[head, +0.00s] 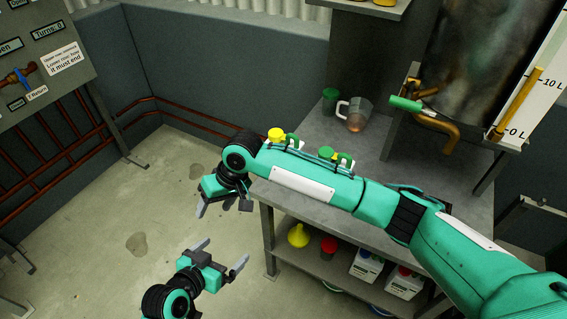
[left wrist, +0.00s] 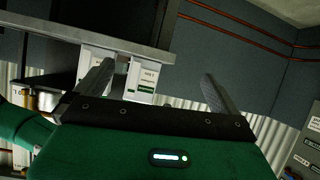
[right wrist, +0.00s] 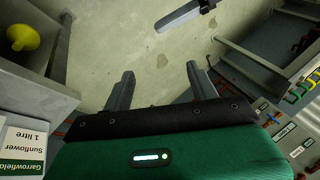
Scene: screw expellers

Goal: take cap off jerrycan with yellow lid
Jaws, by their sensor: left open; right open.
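The yellow cap (head: 276,134) shows on the bench top behind my right forearm in the head view. A green handle (head: 292,141) stands beside it, and the arm hides most of the jerrycan. A second jerrycan with a green lid (head: 326,152) is to its right, also mostly hidden. My right gripper (head: 223,210) is open and empty, off the bench's left end, apart from the yellow cap. It is also open in the right wrist view (right wrist: 160,82). My left gripper (head: 222,256) is open and empty, lower over the floor. Its spread fingers show in the left wrist view (left wrist: 159,82).
The bench (head: 389,138) holds a green cup (head: 330,100) and a measuring jug (head: 354,115). Its lower shelf (head: 316,268) carries a yellow funnel (head: 299,236), a red-capped container (head: 328,247) and white jerrycans (head: 366,266). A label (right wrist: 20,150) is close at left in the right wrist view. Open floor lies left.

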